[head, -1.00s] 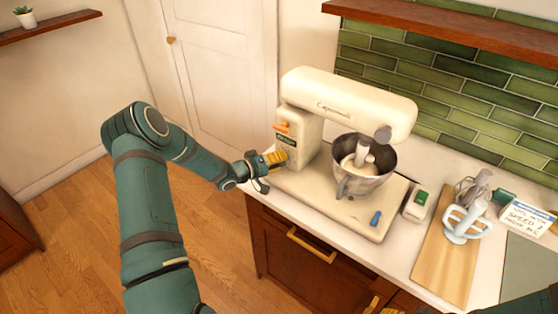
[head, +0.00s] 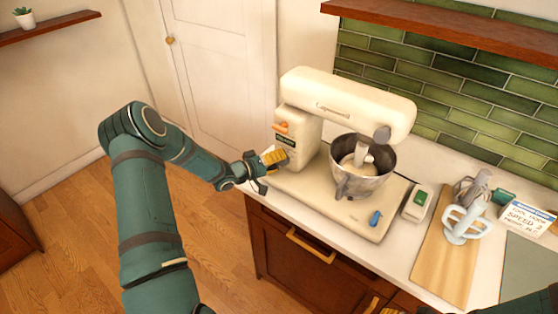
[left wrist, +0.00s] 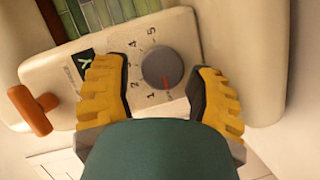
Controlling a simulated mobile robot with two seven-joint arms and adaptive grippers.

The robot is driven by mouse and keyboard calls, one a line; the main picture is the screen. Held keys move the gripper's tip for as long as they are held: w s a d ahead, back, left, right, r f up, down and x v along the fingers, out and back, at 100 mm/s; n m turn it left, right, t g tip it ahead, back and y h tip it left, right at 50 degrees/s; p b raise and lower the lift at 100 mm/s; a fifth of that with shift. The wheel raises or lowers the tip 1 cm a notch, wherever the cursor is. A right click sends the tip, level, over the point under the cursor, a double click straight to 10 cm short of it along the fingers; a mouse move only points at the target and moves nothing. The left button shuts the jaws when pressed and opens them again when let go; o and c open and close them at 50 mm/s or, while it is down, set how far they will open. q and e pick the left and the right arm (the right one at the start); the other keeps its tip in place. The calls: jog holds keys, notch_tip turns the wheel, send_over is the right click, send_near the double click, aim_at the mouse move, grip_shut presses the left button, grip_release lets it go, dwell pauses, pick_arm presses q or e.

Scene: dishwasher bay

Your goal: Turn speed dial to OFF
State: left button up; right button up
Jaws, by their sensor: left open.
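The cream stand mixer (head: 350,105) stands on the counter. Its grey round speed dial (left wrist: 162,68) shows in the left wrist view on the end face, with the numbers 1 to 5 around its left side. A red mark (left wrist: 167,88) is at the dial's lower edge, just past the 1. My left gripper (left wrist: 165,98) is open, its yellow fingers on either side of the dial with gaps visible. In the head view my left gripper (head: 270,170) is beside the mixer's left end and hides the dial.
An orange-brown lever (left wrist: 30,110) sticks out left of the dial. The metal bowl (head: 362,170) sits under the mixer head. A green-buttoned box (head: 418,202), wooden board (head: 445,265) with attachments and note card (head: 527,217) lie to the right.

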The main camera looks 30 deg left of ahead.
pick_arm(q)
jog(key=v, duration=0.7)
jog(key=shift+s, duration=0.35)
jog(key=shift+a, duration=0.15)
pick_arm(e)
jog(key=shift+s+a, duration=0.1)
jog(key=shift+s, duration=0.05)
